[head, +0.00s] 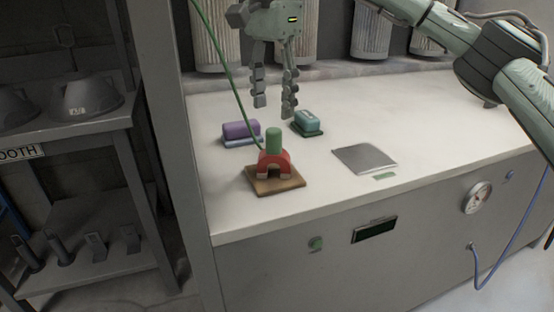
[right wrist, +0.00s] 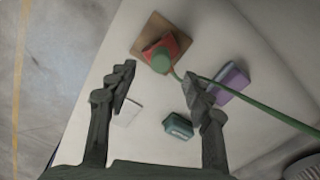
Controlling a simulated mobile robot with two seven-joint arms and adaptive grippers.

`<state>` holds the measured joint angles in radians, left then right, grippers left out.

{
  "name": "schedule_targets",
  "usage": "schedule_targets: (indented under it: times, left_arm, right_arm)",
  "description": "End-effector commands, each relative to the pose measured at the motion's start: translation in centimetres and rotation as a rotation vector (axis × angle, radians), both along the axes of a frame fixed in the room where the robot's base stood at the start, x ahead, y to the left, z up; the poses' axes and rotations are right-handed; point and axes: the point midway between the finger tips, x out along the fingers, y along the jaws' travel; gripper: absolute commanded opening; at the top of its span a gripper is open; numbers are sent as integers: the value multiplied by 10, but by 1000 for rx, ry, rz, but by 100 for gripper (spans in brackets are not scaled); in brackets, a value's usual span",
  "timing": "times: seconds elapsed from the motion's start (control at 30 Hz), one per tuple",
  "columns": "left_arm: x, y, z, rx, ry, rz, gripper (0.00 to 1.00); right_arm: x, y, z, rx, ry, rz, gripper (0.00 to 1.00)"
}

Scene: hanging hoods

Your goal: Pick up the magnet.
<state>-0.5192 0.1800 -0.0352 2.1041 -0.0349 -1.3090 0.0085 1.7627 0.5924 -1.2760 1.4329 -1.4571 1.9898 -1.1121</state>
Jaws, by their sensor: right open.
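The magnet (head: 274,163) is a red horseshoe shape with pale tips and a green cylindrical handle on top. It stands upright on a square brown wooden board (head: 292,185) near the front left of the white bench. My right gripper (head: 275,105) hangs above the bench, fingers down and apart, behind and above the magnet, holding nothing. In the right wrist view the magnet (right wrist: 172,48) shows at the top, beyond and between the fingertips of the right gripper (right wrist: 163,82). My left gripper is not in view.
A purple block (head: 241,130) and a teal block (head: 308,122) sit behind the magnet. A flat grey plate (head: 365,158) lies to the right. A green cable (head: 228,75) hangs down to the magnet area. The bench surface (head: 420,115) is clear at the right.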

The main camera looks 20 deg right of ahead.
Motion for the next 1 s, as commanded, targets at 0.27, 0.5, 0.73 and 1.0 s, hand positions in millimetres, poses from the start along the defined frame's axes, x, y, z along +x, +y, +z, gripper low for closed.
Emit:
schedule_targets:
  times: [0.27,0.5,0.73,1.0]
  left_arm:
    - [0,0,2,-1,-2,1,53]
    - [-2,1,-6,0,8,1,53]
    - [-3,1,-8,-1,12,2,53]
    - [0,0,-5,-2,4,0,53]
  right_arm:
    - [1,-2,-37,-1,2,-4,51]
    - [1,-1,-64,1,-1,-4,51]
    - [1,-1,-66,1,-2,-5,51]
    - [1,-1,-65,2,-1,-5,19]
